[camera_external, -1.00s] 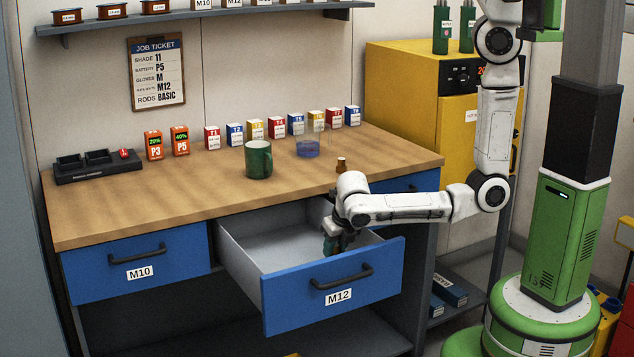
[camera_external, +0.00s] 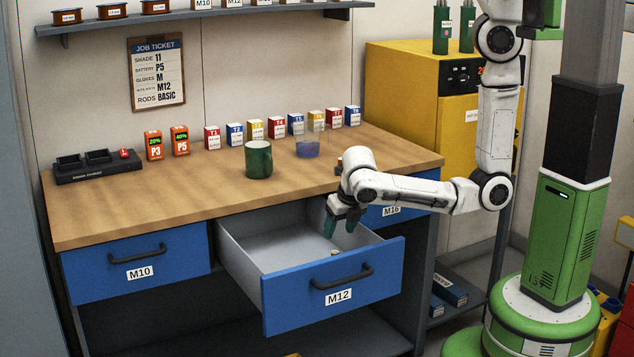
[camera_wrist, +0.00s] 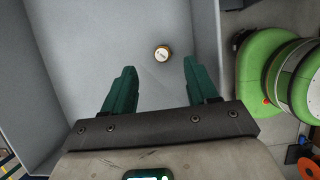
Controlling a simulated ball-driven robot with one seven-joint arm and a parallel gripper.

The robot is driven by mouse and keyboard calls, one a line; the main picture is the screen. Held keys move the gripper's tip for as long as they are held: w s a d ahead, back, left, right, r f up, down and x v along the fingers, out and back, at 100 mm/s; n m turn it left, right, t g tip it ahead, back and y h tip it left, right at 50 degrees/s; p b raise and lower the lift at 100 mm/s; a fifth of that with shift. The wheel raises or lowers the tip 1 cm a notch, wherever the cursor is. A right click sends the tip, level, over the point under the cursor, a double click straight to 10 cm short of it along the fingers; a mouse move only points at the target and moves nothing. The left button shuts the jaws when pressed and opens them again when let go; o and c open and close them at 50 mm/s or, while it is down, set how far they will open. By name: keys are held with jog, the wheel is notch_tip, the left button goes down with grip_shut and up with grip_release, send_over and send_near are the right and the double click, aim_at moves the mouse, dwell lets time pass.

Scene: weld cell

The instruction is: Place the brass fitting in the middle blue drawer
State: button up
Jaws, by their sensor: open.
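The middle blue drawer (camera_external: 290,290), labelled M12, is pulled open below the bench. The brass fitting (camera_external: 334,252) lies inside it on the grey floor, toward the right side. In the wrist view the fitting (camera_wrist: 162,53) shows as a small round piece on the drawer floor (camera_wrist: 100,45), ahead of the fingers. My gripper (camera_external: 342,222) is above the drawer's back right part. Its green fingers (camera_wrist: 161,90) are spread apart and empty, with a gap between them and the fitting.
Closed drawers M10 (camera_external: 185,262) and M16 (camera_external: 425,200) flank the open one.

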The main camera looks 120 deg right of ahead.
jog(key=v, duration=0.5)
jog(key=shift+a+r, duration=0.15)
jog(key=shift+r, duration=0.25)
